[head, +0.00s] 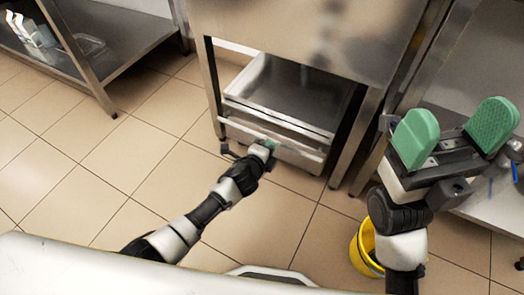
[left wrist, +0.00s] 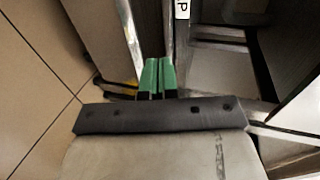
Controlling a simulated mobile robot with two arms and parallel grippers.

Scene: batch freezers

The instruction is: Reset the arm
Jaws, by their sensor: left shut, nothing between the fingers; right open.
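My right gripper (head: 458,135) is raised at the right of the head view, with its two green fingers wide apart and nothing between them. My left arm reaches in from the lower left, and its gripper (head: 269,147) is at the front of an open steel drawer (head: 272,125) under the steel machine. In the left wrist view the green fingers of my left gripper (left wrist: 157,78) are side by side and closed, with nothing visible between them. I cannot tell whether they touch the drawer front.
A steel machine (head: 300,38) stands above the drawer. A steel shelf (head: 125,45) with small containers is at the upper left. A yellow bucket (head: 362,250) stands on the floor below my right arm. The tiled floor (head: 75,185) at the left is clear.

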